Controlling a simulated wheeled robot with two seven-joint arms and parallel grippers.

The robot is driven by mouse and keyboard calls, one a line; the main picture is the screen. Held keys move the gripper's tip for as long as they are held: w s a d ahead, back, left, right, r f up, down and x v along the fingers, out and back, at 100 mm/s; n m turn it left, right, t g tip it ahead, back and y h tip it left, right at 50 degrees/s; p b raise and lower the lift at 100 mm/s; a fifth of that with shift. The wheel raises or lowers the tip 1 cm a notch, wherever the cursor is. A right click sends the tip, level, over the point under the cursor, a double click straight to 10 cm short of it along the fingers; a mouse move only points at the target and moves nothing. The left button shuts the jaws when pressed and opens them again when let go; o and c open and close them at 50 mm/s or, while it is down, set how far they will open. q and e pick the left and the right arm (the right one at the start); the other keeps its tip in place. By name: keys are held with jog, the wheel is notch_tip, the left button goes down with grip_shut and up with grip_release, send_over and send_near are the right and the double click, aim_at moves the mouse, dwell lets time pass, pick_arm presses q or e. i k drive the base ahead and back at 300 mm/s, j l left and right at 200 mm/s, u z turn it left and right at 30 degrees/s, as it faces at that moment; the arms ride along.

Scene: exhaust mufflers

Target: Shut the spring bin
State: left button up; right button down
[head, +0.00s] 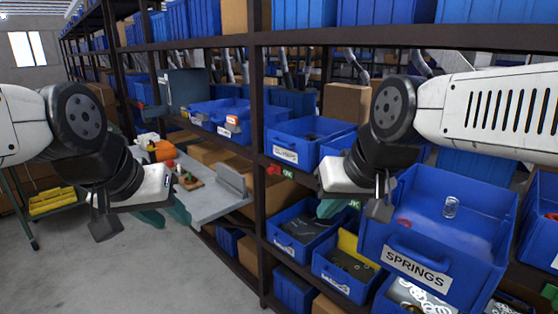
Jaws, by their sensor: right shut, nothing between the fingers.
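The blue spring bin (397,241), labelled SPRINGS, stands at the right of the head view. It juts out from the rack towards me, past the neighbouring bins. A coiled metal spring (450,207) and a small red item (403,223) show inside it. My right gripper (329,208) is shut and empty, just left of the bin's front and in front of the rack. I cannot tell whether any part of it touches the bin. My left gripper (165,215) is open and empty at the left, with its teal fingertips apart, well away from the bin.
Other blue bins (300,142) fill the rack, several directly below and beside the spring bin. A dark rack post (257,120) stands mid-view. A grey bench (210,202) with small parts lies behind my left gripper. The floor (150,275) at lower left is clear.

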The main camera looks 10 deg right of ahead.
aim_at(462, 260)
jog(key=z, duration=1.7)
